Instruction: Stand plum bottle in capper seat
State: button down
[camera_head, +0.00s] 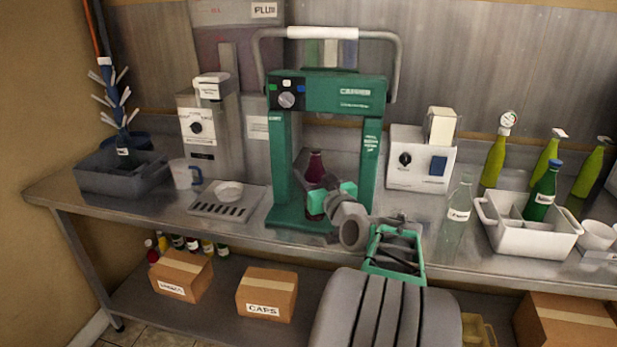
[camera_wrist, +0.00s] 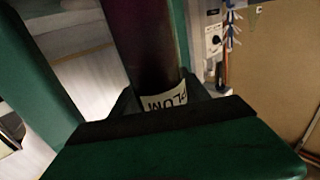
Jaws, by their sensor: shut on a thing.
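The plum bottle (camera_head: 315,168) is dark purple-red and stands upright, or nearly so, between the posts of the green capper (camera_head: 330,95). My gripper (camera_head: 331,203) is shut on its lower body from the front right. In the wrist view the bottle (camera_wrist: 150,45) rises between the jaws, with a white label reading PLUM (camera_wrist: 166,103) just above them. A green capper post (camera_wrist: 35,75) shows at the left there. The capper seat under the bottle is hidden by my gripper, so I cannot tell whether the bottle's base touches it.
A grey dispenser (camera_head: 197,125) and a drip grate (camera_head: 222,202) are left of the capper. A white control box (camera_head: 419,160) and a clear bottle (camera_head: 459,210) are to its right. A white caddy (camera_head: 512,237) holds a green bottle (camera_head: 541,190). Boxes sit on the lower shelf.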

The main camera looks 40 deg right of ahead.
jog(key=w+d+b, duration=0.1)
jog(key=w+d, duration=0.5)
jog(key=d, duration=0.2)
jog(key=shift+w+d+f, duration=0.25)
jog(key=shift+w+d, duration=0.1)
jog(key=shift+w, duration=0.05)
jog(key=shift+s+b, duration=0.15)
jog(key=shift+b, duration=0.6)
jog(key=shift+f+b, duration=1)
jog(key=shift+b, duration=1.35)
dwell(0.7)
